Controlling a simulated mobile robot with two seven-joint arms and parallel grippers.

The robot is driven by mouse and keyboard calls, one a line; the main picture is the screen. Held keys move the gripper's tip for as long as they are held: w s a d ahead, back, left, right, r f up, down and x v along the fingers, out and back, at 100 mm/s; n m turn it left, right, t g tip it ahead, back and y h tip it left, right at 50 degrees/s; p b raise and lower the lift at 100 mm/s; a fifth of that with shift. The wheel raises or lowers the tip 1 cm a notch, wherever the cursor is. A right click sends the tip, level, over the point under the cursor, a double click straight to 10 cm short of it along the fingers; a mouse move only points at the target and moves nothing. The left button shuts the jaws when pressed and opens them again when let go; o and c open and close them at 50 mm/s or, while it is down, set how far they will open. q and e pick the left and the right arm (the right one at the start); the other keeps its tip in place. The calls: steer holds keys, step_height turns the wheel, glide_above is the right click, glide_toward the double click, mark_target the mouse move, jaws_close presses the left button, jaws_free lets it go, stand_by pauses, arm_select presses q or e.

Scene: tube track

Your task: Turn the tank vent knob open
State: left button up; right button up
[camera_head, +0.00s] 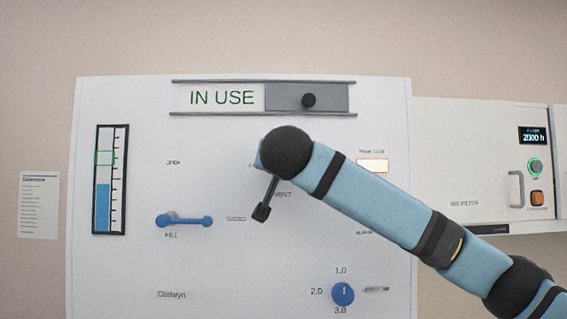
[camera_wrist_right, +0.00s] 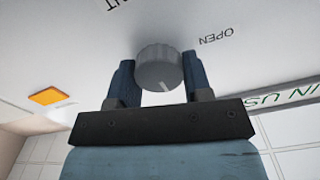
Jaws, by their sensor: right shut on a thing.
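The grey ribbed vent knob (camera_wrist_right: 158,66) sits on the white panel in the right wrist view. My right gripper (camera_wrist_right: 158,72) has one finger on each side of it and is shut on it. "OPEN" is printed to the right of the knob in that view, upside down. In the head view my right arm comes in from the right, and its dark rounded end covers the knob and the gripper. Part of the "VENT" label shows just below it. My left gripper is in neither view.
The white panel (camera_head: 130,262) carries a blue fill lever (camera_head: 184,220), a level gauge (camera_head: 110,180), a blue dial (camera_head: 343,294) and an "IN USE" slider (camera_head: 307,98). A white unit (camera_head: 455,150) with a display and buttons stands at right.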

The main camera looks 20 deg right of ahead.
steer(key=shift+f+n+b, duration=0.35)
steer(key=shift+n+b, duration=0.05)
steer(key=shift+b, duration=0.8)
steer(key=n+b, duration=0.2)
steer(key=b, duration=0.1)
steer(key=shift+a, duration=0.15)
steer(key=shift+r+n+b, duration=0.15)
steer(key=shift+n+b, duration=0.3)
steer(key=shift+n, duration=0.05)
steer(key=shift+r+n, duration=0.15)
steer(key=shift+n, duration=0.75)
steer(key=n, duration=0.2)
steer(key=shift+n, duration=0.4)
steer(key=n, duration=0.5)
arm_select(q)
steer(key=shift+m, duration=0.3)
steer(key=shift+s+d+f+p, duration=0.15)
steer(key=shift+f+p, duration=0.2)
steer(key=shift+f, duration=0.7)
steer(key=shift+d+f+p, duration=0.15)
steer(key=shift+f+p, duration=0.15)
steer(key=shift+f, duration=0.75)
arm_select(e)
steer(key=shift+a+n, duration=0.1)
steer(key=shift+n, duration=2.1)
